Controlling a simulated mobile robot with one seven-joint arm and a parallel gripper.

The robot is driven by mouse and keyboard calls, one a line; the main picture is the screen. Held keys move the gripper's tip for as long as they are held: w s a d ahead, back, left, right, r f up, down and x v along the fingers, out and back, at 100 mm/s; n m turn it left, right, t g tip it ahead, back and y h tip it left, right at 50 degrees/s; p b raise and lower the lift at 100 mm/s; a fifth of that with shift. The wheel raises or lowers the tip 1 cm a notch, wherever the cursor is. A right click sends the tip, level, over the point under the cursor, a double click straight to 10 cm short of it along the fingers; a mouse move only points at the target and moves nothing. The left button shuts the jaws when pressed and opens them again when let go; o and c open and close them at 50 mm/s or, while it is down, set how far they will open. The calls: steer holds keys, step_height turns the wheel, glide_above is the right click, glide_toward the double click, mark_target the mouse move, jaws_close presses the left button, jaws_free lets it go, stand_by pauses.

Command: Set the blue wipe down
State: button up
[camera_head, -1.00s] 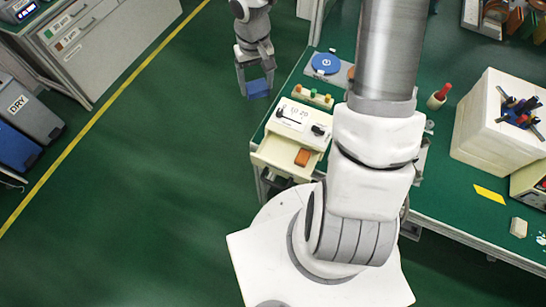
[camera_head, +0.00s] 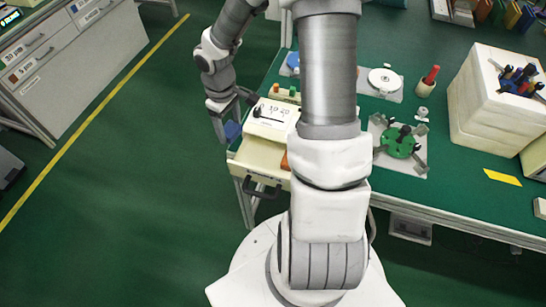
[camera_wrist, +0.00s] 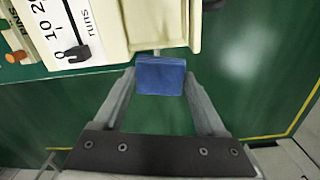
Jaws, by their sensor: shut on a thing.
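The blue wipe (camera_head: 231,131) is a small dark-blue block-like pad, partly hidden in the head view. My gripper (camera_head: 234,114) is shut on it, at the left edge of the cream control box (camera_head: 270,118). In the wrist view the wipe (camera_wrist: 160,77) sits between the two fingertips of my gripper (camera_wrist: 160,84). Its upper edge lies close to the cream tray (camera_wrist: 197,25) in front of the box; I cannot tell if they touch. Green surface shows below the wipe.
The green bench (camera_head: 455,190) carries a green round fixture (camera_head: 398,142), a white disc (camera_head: 385,80), a red-handled tool (camera_head: 431,76) and a white bin (camera_head: 490,100). My arm hides part of the bench. Open green floor (camera_head: 120,200) lies left.

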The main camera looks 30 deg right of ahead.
steer(key=s+d+n+p, duration=0.2)
steer(key=s+d+n, duration=0.1)
steer(key=n, duration=0.3)
steer(key=s+d+r+n+p, duration=0.1)
steer(key=s+d+n+p, duration=0.1)
steer(key=s+d+n, duration=0.2)
steer(key=s+d+n+p, duration=0.2)
steer(key=s+d+n, duration=0.1)
steer(key=d+n, duration=0.4)
steer(key=shift+s+d+r+n, duration=0.15)
steer(key=shift+r+n, duration=0.2)
steer(key=shift+n, duration=0.55)
steer(key=shift+s+d+n, duration=0.25)
steer(key=shift+s+n, duration=0.1)
steer(key=shift+n, duration=0.35)
steer(key=b, duration=0.4)
glide_above(258, 158)
step_height(258, 158, down, 7)
steer(key=shift+f, duration=0.1)
steer(key=shift+f+b, duration=0.8)
steer(key=shift+f, duration=1.1)
steer(key=shift+f, duration=0.1)
